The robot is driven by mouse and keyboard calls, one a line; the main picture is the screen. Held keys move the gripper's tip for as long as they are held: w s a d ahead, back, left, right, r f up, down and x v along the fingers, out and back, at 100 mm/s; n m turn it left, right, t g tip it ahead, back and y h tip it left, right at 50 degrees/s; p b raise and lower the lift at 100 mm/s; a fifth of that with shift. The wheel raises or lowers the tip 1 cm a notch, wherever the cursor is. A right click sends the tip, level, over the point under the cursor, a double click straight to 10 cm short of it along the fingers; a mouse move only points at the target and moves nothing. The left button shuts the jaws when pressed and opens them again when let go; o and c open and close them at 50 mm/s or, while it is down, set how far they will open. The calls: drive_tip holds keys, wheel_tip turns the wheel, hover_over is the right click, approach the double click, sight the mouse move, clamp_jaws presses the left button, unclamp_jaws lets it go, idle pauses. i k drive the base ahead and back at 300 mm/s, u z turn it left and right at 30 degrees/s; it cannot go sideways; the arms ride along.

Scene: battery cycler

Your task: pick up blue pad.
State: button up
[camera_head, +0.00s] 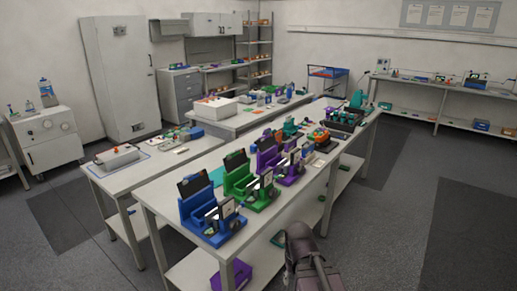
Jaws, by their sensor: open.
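I cannot make out a separate blue pad with certainty. The clearest blue thing is a blue device (212,213) with a dark upright panel, at the near left end of the long front bench (165,213). A thin blue outline also shows around a pale device (117,156) on the left table, but I cannot tell whether it is a pad. A dark part of my arm rises from the bottom edge, in front of the bench. No gripper fingers can be made out there.
Green (250,183) and purple (281,163) devices follow the blue one along the bench. A purple box (232,274) sits on its lower shelf. Another bench with a white box (214,108) stands behind. Grey floor (385,225) is clear on the right.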

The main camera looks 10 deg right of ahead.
sight(253, 148)
drive_tip(key=i, duration=0.9)
drive_tip(key=u, duration=1)
drive_tip(key=k, duration=0.1)
drive_tip(key=z, duration=3.2)
drive_tip(key=i, duration=0.35)
drive_tip(key=u, duration=0.05)
